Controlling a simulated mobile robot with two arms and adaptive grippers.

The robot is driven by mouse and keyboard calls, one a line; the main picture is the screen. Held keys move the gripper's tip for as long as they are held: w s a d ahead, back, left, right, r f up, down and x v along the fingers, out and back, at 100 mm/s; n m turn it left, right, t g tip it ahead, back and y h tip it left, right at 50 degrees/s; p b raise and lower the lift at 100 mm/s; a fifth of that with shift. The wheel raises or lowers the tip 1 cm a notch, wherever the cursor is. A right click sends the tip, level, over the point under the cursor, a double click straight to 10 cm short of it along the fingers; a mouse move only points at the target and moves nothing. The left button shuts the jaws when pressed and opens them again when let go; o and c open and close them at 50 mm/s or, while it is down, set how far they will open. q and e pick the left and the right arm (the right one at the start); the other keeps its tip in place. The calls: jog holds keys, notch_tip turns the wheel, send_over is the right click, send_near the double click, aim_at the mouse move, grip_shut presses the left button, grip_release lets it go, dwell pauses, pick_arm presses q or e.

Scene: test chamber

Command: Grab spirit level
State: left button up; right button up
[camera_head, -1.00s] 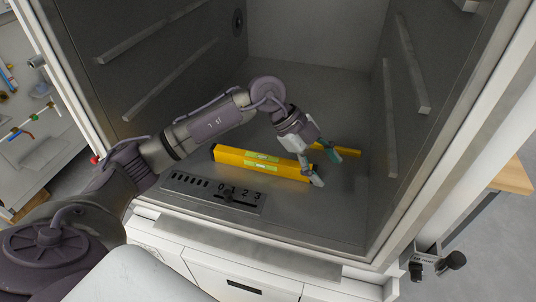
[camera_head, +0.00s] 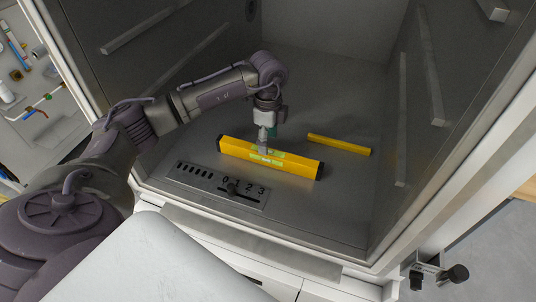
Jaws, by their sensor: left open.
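The yellow spirit level (camera_head: 295,166) lies on the grey floor of the test chamber, with pale green vials near its middle and dark end caps. My left gripper (camera_head: 265,146) is open and points down at the middle of the level. One fingertip shows in front of the level's top face; the other finger is mostly hidden behind it. I cannot tell whether the fingers touch the level. My right gripper is not in view.
A thinner yellow bar (camera_head: 339,144) lies behind the level to the right. A panel with slots and a 0 to 3 scale (camera_head: 217,186) is in front. Chamber walls with rails stand on both sides. A latch (camera_head: 437,275) sits at the lower right outside.

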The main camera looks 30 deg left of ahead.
aim_at(268, 157)
pick_arm(q)
jog(key=shift+f+p, duration=0.3)
jog(key=shift+f, duration=0.05)
notch_tip(268, 157, down, 4)
jog(key=shift+s+r+p, duration=0.1)
jog(key=shift+r+p, duration=0.05)
jog(key=shift+p, duration=0.65)
jog(key=shift+f, duration=0.4)
jog(key=shift+c, duration=0.3)
grip_shut()
jog(key=shift+r, duration=0.1)
